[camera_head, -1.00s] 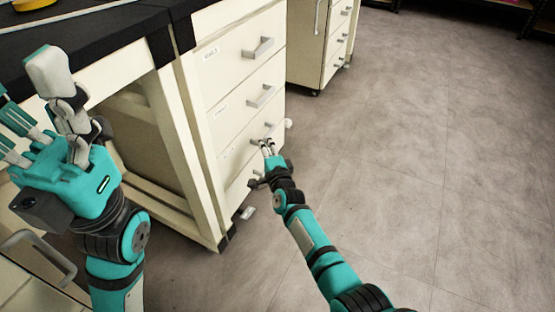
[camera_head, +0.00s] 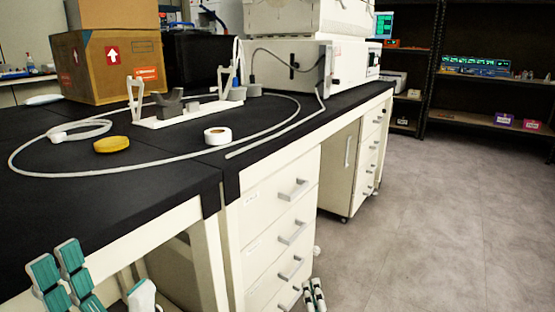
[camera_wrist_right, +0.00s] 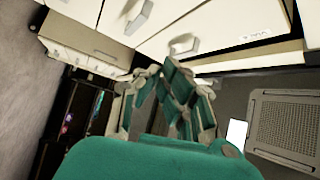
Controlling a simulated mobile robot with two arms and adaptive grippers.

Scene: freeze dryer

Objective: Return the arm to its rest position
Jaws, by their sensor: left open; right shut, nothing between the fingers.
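My left gripper (camera_head: 92,285) shows only its teal and white fingertips at the bottom left of the head view. Its fingers are spread and empty, in front of the bench. My right gripper (camera_head: 314,294) shows only pale fingertips at the bottom edge, just right of the lower drawer handles (camera_head: 290,269) and apparently apart from them. In the right wrist view its teal fingers (camera_wrist_right: 172,98) are closed together with nothing held. A drawer handle (camera_wrist_right: 184,45) shows beyond them. Both arms are otherwise out of the head view.
A white drawer cabinet (camera_head: 268,235) stands under the black bench top (camera_head: 180,180). A yellow object (camera_head: 111,144), a tape roll (camera_head: 217,135), a white hose (camera_head: 92,178) and a cardboard box (camera_head: 108,68) are on the bench. Grey floor (camera_head: 430,220) is clear to the right.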

